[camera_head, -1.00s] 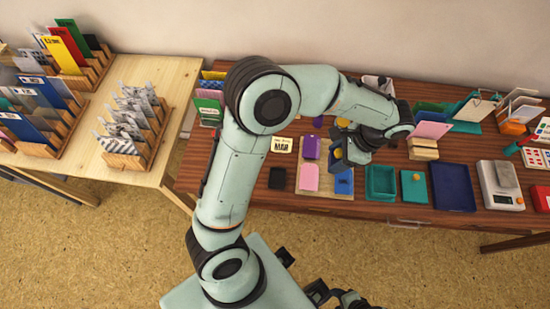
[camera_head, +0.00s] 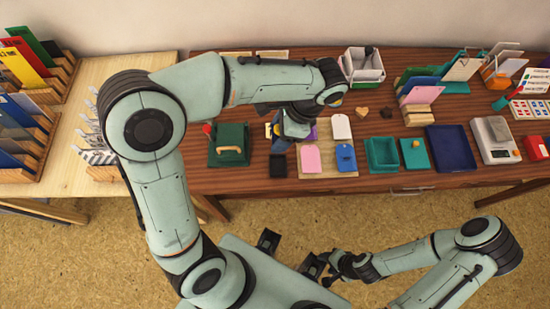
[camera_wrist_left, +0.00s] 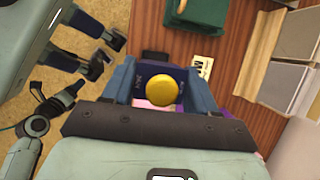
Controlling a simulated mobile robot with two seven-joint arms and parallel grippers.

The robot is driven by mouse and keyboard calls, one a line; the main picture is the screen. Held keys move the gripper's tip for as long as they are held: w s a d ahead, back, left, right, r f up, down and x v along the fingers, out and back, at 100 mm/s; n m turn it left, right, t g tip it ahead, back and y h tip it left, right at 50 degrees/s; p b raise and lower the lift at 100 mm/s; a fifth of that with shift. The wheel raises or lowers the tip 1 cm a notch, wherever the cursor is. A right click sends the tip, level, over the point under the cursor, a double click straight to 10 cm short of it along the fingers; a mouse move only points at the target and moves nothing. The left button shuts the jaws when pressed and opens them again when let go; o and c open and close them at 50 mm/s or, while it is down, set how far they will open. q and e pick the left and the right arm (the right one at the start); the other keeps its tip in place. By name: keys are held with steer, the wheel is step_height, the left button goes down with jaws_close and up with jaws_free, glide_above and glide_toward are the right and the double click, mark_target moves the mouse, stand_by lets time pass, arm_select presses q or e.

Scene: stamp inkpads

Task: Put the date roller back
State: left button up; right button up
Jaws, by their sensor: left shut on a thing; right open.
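The date roller shows in the left wrist view as a dark blue body (camera_wrist_left: 142,78) with pale lettering and a round yellow knob (camera_wrist_left: 163,91). My left gripper (camera_head: 291,130) is shut on it; one finger is on each side in the left wrist view (camera_wrist_left: 158,88). In the head view it hangs over the table near the black pad (camera_head: 283,167), and the arm hides most of the roller. My right gripper (camera_head: 291,254) is open and empty, in front of the table.
A wooden board (camera_head: 325,173) holds pink, white and blue pieces, with a purple one partly hidden. A green block with a wooden handle (camera_head: 228,147) stands left. Teal trays (camera_head: 382,155), a navy tray (camera_head: 452,150) and a scale (camera_head: 495,140) stand right. A wire-and-white bin (camera_head: 362,66) stands behind.

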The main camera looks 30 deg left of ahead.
arm_select(q)
step_height(320, 180, down, 16)
steer(key=shift+r+b, duration=0.15)
steer(key=shift+b, duration=0.8)
arm_select(e)
steer(key=shift+s+f, duration=0.25)
steer(key=shift+f, duration=0.35)
steer(key=shift+s+f, duration=0.25)
steer(key=shift+f, duration=0.3)
arm_select(q)
steer(key=o, duration=1.1)
steer(key=shift+c, duration=0.2)
arm_select(e)
steer(key=shift+f, duration=0.1)
arm_select(q)
steer(key=shift+r, duration=0.1)
steer(key=p+v, duration=0.1)
steer(key=v, duration=1.1)
steer(key=shift+p, duration=0.3)
arm_select(e)
steer(key=shift+w+r, duration=0.2)
steer(key=shift+r, duration=0.3)
steer(key=shift+w+r, duration=0.15)
steer(key=shift+r, duration=0.35)
arm_select(q)
steer(key=shift+a, duration=0.1)
